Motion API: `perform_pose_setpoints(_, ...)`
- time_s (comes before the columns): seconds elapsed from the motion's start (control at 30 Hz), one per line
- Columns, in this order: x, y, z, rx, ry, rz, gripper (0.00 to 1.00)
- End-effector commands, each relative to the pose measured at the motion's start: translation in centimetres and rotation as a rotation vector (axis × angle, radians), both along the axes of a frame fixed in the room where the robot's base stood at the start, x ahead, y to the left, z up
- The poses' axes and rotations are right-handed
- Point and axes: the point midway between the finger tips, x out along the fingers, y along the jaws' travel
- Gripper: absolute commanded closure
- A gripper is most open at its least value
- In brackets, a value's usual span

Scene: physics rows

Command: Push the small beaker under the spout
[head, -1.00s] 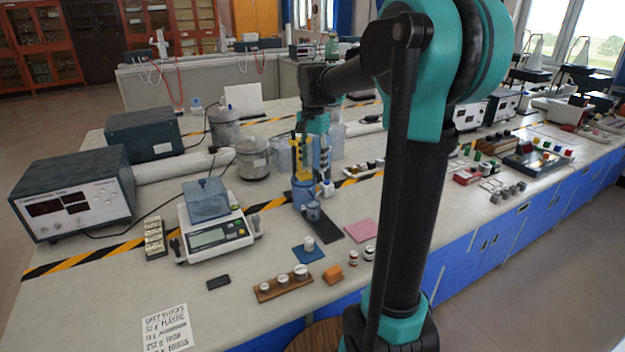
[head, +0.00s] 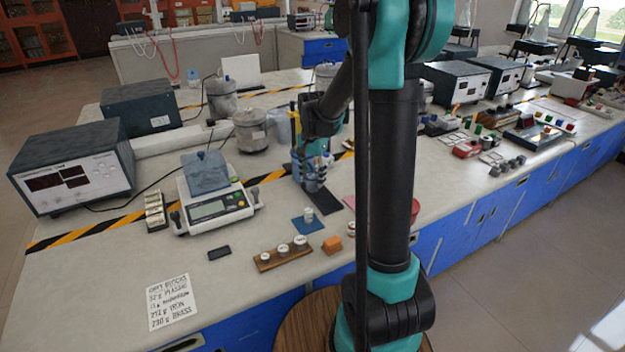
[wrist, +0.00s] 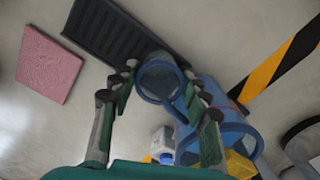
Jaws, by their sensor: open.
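The small beaker (wrist: 160,80), clear with a blue rim, stands at the end of a dark ridged strip (wrist: 112,35). It also shows in the head view (head: 312,185), partly covered by my gripper. My gripper (wrist: 159,72) is open, with one finger on each side of the beaker; whether they touch it I cannot tell. A larger blue can (wrist: 243,128) stands right beside the beaker, behind the right finger in the wrist view. A blue piece between can and beaker may be the spout; its exact position over the beaker is unclear.
A white bottle with a blue cap (wrist: 163,142) and a yellow object (wrist: 240,164) are close to the fingers. A pink square (wrist: 48,64) lies to the left. A balance (head: 215,208) and a rack of white-topped weights (head: 283,253) stand on the bench.

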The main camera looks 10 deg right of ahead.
Motion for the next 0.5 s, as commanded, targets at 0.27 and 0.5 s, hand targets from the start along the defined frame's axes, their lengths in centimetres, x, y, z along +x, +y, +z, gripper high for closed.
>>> perform_pose_setpoints(0.27,-0.03,0.0,-1.14,0.0,0.0,0.0,0.54)
perform_pose_setpoints(0.5,-0.04,-0.01,-1.12,0.0,0.0,0.0,0.58)
